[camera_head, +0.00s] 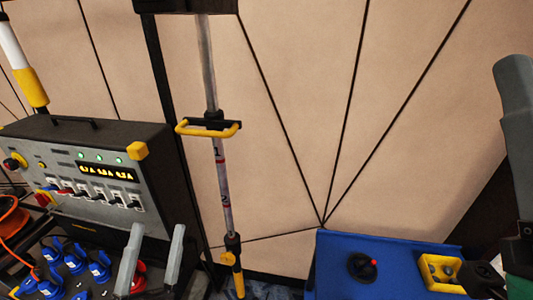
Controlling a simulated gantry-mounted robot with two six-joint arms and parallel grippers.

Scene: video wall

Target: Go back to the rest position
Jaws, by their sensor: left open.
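My left gripper (158,230) shows at the lower left, its two light grey fingers pointing up and standing apart. Nothing is held between them. They are in front of a control box (150,160) with green lights, a lit yellow display and a row of switches. Blue plugs or sockets (98,266) lie left of the fingers, and a red one (138,278) shows partly behind them.
A pole with a yellow handle (208,128) stands right of the control box, before a beige panelled wall (300,100). A blue surface (335,265) at the lower right bears a black joystick-like part (362,267) and a yellow box (440,272). An orange cable (14,228) is far left.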

